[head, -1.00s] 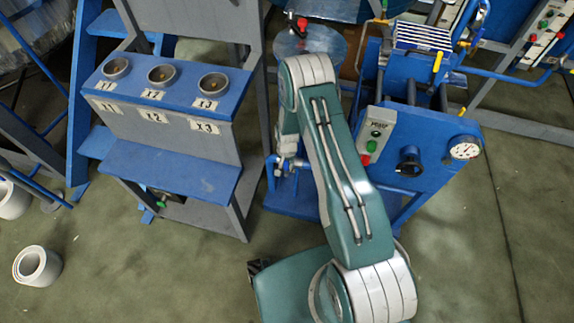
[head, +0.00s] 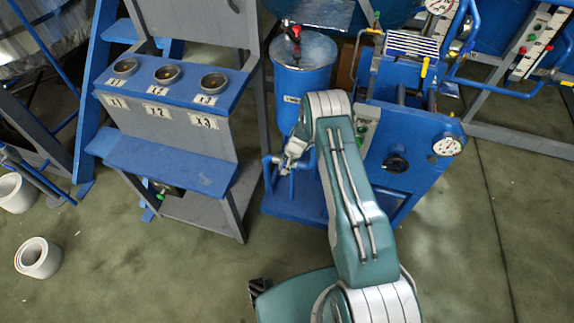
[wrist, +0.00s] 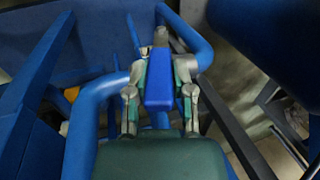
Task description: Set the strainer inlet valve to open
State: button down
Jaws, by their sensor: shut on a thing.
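The strainer inlet valve shows in the wrist view as a blue handle (wrist: 159,88) in front of a grey metal valve body (wrist: 160,40), on curved blue piping (wrist: 92,100). My gripper (wrist: 160,74) has one finger on each side of the handle and is shut on it. In the head view my gripper (head: 291,158) is low at the pipes beside a blue cylindrical vessel (head: 303,85) with a red knob on its lid. The handle is too small to make out there, and its exact angle to the pipe is unclear.
A blue panel (head: 420,140) with a black knob and gauge stands to the right of my arm. A grey and blue stand (head: 165,90) with three round cups is at the left.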

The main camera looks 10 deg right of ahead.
jog(key=shift+c, duration=2.4)
grip_release()
jog(key=shift+f, duration=0.1)
jog(key=v, duration=1.2)
jog(key=shift+w+a, duration=0.1)
